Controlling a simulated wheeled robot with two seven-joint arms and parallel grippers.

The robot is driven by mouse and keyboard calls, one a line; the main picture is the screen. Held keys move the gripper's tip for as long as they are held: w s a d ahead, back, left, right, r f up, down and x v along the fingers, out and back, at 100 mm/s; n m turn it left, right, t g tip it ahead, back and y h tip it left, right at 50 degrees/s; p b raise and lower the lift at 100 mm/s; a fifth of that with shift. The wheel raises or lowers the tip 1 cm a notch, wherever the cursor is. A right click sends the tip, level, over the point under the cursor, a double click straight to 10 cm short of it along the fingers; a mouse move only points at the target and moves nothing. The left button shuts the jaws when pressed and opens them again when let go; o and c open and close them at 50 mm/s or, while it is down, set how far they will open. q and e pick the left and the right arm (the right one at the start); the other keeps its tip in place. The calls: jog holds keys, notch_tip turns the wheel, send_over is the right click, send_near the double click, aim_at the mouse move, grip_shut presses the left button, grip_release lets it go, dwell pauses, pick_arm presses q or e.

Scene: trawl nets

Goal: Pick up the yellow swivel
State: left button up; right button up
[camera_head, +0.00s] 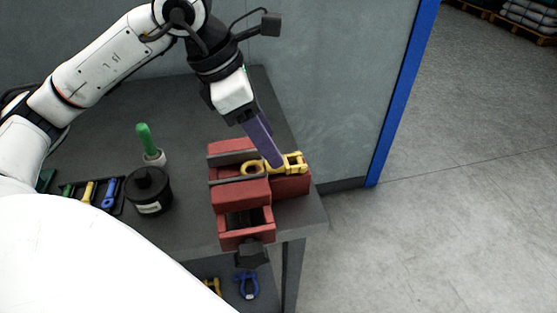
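The yellow swivel (296,162) lies across the top of the red vise (228,146), near the table's right edge. Its ring end is at the left by the vise jaws, and its other end is over the vise's right part. My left gripper (275,162) reaches down from above, with its purple finger tips at the middle of the swivel. The finger covers part of the swivel. I see the fingers edge-on, so whether they are open or shut on it is unclear. My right gripper is out of view.
A black jar (148,190), a green-handled tool (145,140) and a tray (119,207) with coloured shackles stand left on the dark table (190,118). A blue shackle (247,285) lies on the lower shelf. A grey wall panel (340,80) rises behind.

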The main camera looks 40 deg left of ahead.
aim_at(302, 168)
pick_arm(q)
jog(key=x, duration=0.6)
jog(key=shift+w+p, duration=0.25)
jog(key=shift+p, duration=0.15)
jog(key=shift+a, duration=0.1)
jog(key=shift+r, duration=0.1)
grip_shut()
